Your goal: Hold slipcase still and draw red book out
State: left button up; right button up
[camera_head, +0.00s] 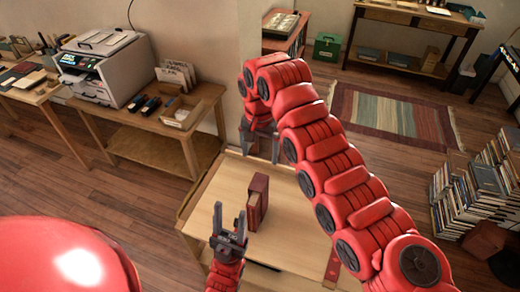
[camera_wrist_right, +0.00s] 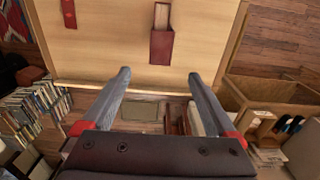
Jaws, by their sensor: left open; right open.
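A dark red slipcase (camera_head: 260,188) stands on the light wooden table (camera_head: 215,194). In the right wrist view the slipcase (camera_wrist_right: 161,48) is ahead of my right fingertips. The red book (camera_head: 253,212) seems to sit inside it, its edge showing at the open side facing my left gripper; in the right wrist view a narrow part (camera_wrist_right: 162,14) shows. My left gripper (camera_head: 230,213) is open and empty, just left of the slipcase. My right gripper (camera_head: 260,154) is open beyond it, touching nothing; it also shows in the right wrist view (camera_wrist_right: 159,75).
A flat red strip (camera_head: 331,268) lies at the table's right edge. A side table with a printer (camera_head: 100,66) stands at the left. Piled books (camera_head: 478,190) stand on the floor at the right.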

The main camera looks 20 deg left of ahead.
send_over(260, 181)
jog(key=f, duration=0.7)
jog(key=shift+s+a+f+p, duration=0.1)
jog(key=shift+a+f+p, duration=0.1)
jog(key=shift+p, duration=0.15)
notch_tip(260, 181, down, 8)
jog(key=p, duration=0.3)
jog(key=shift+d+r, duration=0.15)
jog(key=shift+r, duration=0.1)
jog(key=shift+f, duration=0.85)
